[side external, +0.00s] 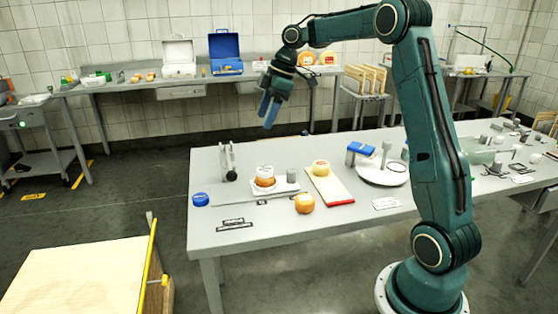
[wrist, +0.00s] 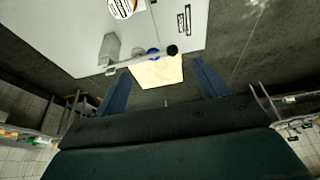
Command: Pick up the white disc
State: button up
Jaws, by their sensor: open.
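A white disc (side external: 264,171) with dark print on it rests on top of an orange wheel (side external: 264,183), on a small white-topped base on the grey table. A white round thing with print, probably this disc, shows in the wrist view (wrist: 122,7), cut by the top edge. My gripper (side external: 268,112) hangs in the air above and beyond the table's far edge, well above the white disc and apart from it. Its blue fingers are spread and empty; they also show in the wrist view (wrist: 160,85), with nothing between them.
A metal stand (side external: 228,160) rises left of the stack. A blue disc (side external: 200,199), an orange wheel (side external: 305,203) and a cream-and-red board (side external: 329,186) with a yellow wheel (side external: 320,167) surround it. A white round turntable (side external: 382,174) lies to the right.

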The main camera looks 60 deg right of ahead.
jog(key=w+d+f+n, duration=0.1)
jog(key=d+f+n, duration=0.1)
jog(key=d+f, duration=0.5)
jog(key=d, duration=0.2)
jog(key=shift+w+d+g+y, duration=0.15)
jog(key=shift+d+g+y, duration=0.15)
jog(key=shift+f, duration=0.15)
send_over(264, 169)
jog(key=s+d, duration=0.2)
jog(key=shift+w+f, duration=0.15)
jog(key=shift+f, duration=1.85)
jog(key=shift+w+f, duration=0.1)
jog(key=shift+f, duration=1.85)
jog(key=shift+f, duration=0.1)
jog(key=shift+x, duration=2.5)
jog(key=shift+w, duration=0.1)
jog(key=shift+c, duration=0.4)
jog(key=c, duration=1)
